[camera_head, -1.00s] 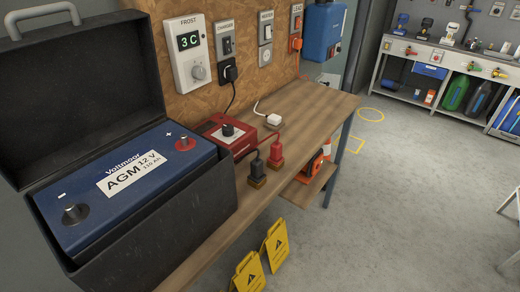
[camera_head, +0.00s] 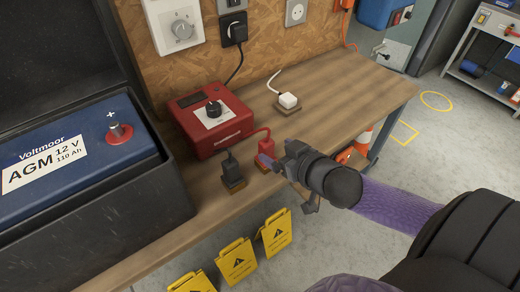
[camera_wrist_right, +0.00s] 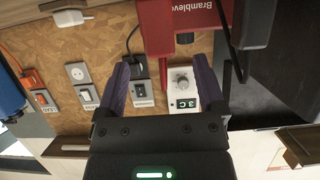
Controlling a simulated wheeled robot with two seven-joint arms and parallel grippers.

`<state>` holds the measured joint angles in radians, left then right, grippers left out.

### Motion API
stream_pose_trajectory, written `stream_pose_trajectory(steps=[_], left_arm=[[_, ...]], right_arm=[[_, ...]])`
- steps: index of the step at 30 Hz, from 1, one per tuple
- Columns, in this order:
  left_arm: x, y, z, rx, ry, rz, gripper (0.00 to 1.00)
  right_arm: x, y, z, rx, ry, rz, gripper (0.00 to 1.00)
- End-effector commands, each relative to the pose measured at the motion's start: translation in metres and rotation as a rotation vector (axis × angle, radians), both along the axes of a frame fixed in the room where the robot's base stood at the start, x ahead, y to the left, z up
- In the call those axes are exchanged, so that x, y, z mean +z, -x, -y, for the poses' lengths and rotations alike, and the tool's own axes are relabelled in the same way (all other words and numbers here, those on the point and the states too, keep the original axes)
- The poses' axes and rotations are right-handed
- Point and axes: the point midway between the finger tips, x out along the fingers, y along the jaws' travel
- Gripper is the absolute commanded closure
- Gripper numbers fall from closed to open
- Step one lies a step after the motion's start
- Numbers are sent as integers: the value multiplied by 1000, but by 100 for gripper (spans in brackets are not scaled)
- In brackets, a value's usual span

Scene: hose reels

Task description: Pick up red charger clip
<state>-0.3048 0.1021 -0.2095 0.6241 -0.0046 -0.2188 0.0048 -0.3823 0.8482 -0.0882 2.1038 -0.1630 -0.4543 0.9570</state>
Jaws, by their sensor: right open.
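The red charger clip (camera_head: 266,148) stands on a small wooden block near the front edge of the bench, with a red cable running back to the red charger (camera_head: 212,122). The black clip (camera_head: 231,170) stands on its own block to its left. My right gripper (camera_head: 268,163) reaches in from the right, its purple fingers beside the red clip and partly over its lower part; I cannot tell whether they touch it. My left gripper is not in view.
A blue battery (camera_head: 75,160) in a black box stands at the left. A white plug (camera_head: 288,100) lies on a block behind the clips. Yellow warning signs (camera_head: 236,262) stand below the bench's front edge. The bench's right part is clear.

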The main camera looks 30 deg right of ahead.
Motion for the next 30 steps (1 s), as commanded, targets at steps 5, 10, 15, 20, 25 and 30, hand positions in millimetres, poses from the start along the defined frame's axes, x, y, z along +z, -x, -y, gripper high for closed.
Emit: stream_pose_trajectory(steps=[5, 10, 15, 20, 25, 30], left_arm=[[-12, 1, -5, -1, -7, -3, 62], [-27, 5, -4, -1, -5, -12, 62], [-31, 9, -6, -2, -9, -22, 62], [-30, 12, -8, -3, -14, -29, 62], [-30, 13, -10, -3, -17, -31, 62], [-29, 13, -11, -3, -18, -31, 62]], right_arm=[[-11, -20, -1, -1, 1, 1, 12], [-22, -49, -3, -2, 2, 1, 12], [-27, -64, -4, -2, 0, -2, 12], [-26, -64, -5, -1, 1, -2, 12], [-26, -64, -5, -1, 1, -2, 39], [-26, -64, -5, -1, 1, -2, 75]])
